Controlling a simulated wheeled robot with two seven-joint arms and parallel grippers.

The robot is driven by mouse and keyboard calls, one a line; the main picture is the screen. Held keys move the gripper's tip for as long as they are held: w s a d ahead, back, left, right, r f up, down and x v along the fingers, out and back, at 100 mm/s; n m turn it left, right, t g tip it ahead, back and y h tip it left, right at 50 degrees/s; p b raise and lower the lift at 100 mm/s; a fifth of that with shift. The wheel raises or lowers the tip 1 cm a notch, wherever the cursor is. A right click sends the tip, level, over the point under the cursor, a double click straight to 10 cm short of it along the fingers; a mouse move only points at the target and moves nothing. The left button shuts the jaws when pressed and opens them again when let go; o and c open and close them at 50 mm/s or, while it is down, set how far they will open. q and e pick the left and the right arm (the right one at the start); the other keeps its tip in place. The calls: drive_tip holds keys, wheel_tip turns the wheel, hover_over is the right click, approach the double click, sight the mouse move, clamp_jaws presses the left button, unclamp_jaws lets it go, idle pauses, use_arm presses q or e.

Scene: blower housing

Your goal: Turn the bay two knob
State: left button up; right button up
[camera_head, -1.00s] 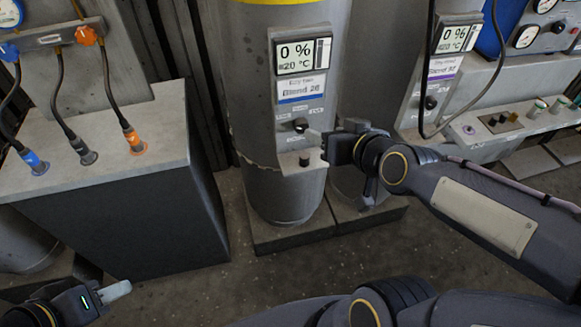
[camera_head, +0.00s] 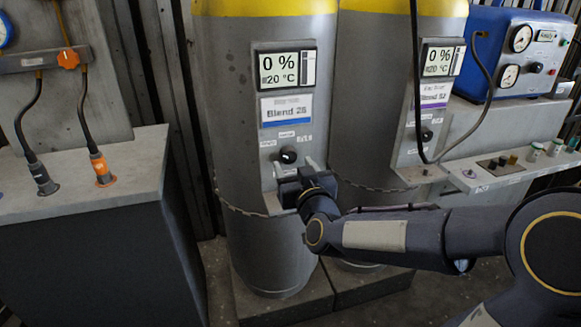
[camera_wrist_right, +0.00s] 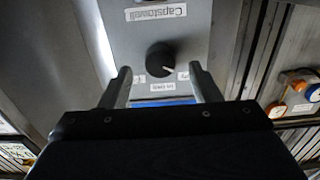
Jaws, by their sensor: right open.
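A black round knob (camera_head: 288,155) sits on the grey panel of the left cylinder, below a display reading 0 % and 20 °C and a label that seems to read Blend 26. My right gripper (camera_head: 294,169) is open just in front of and below this knob, with its two fingers pointing at the panel. In the right wrist view the knob (camera_wrist_right: 160,60) shows between and slightly beyond the fingertips (camera_wrist_right: 160,74), with a gap on both sides. A second black knob (camera_head: 427,135) is on the right cylinder's panel. I cannot tell which bay is numbered two.
A grey bench (camera_head: 90,190) with hose connectors stands at the left. A black cable (camera_head: 416,90) hangs before the right cylinder's panel. A control ledge (camera_head: 500,172) and a blue gauge box (camera_head: 515,55) are at the right.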

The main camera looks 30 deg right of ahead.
sight(288, 156)
drive_tip(key=shift+x, duration=1.4)
drive_tip(key=c, duration=1)
